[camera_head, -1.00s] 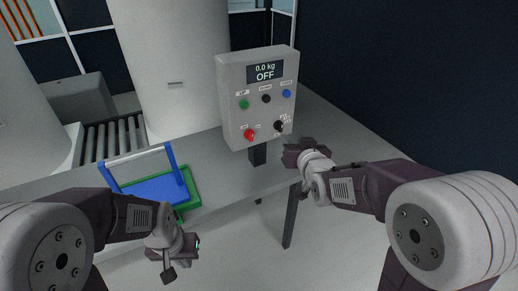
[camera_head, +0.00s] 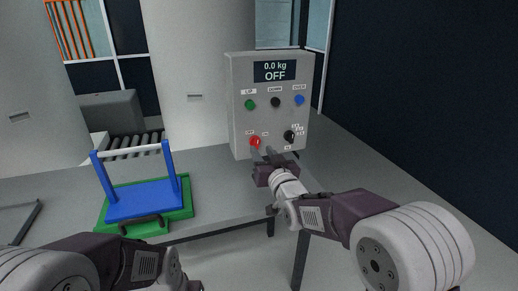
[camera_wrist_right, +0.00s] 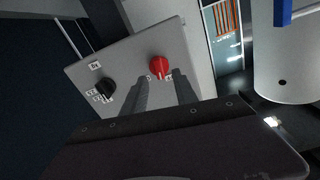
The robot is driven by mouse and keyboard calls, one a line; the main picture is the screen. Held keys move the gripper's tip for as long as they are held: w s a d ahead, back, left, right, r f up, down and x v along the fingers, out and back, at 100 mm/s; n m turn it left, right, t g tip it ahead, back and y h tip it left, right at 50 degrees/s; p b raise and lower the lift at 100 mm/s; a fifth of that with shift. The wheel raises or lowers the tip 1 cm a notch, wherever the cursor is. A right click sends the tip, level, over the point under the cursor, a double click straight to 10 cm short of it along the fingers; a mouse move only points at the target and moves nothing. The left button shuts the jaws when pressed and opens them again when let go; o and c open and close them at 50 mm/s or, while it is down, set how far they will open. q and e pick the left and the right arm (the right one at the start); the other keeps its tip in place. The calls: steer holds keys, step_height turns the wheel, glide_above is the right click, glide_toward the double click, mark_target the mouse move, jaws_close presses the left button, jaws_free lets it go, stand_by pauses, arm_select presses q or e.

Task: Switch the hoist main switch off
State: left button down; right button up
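The grey control box (camera_head: 238,125) stands on the table, and its display (camera_head: 275,71) reads 0.0 kg and OFF. The red rotary switch (camera_head: 255,141) is at its lower left, and it also shows in the right wrist view (camera_wrist_right: 159,67). My right gripper (camera_head: 266,153) is just below and in front of the red switch. In the right wrist view its two fingers (camera_wrist_right: 162,92) are apart, with the red switch ahead between their tips and nothing held. My left arm is at the lower left; its gripper fingers are not clearly seen.
A black knob (camera_head: 290,136) is right of the red switch, with green (camera_head: 250,104), black (camera_head: 276,101) and blue (camera_head: 299,99) buttons above. A blue carrier with a handle (camera_head: 143,201) sits on a green tray (camera_head: 184,212) at the left. A dark wall is right.

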mark_target(257, 144)
steer(key=shift+x, duration=1.95)
jaws_close()
steer(key=shift+f+n+b, duration=0.2)
steer(key=shift+n+b, duration=0.3)
steer(key=shift+r+n, duration=0.15)
steer(key=shift+n, duration=0.35)
jaws_free()
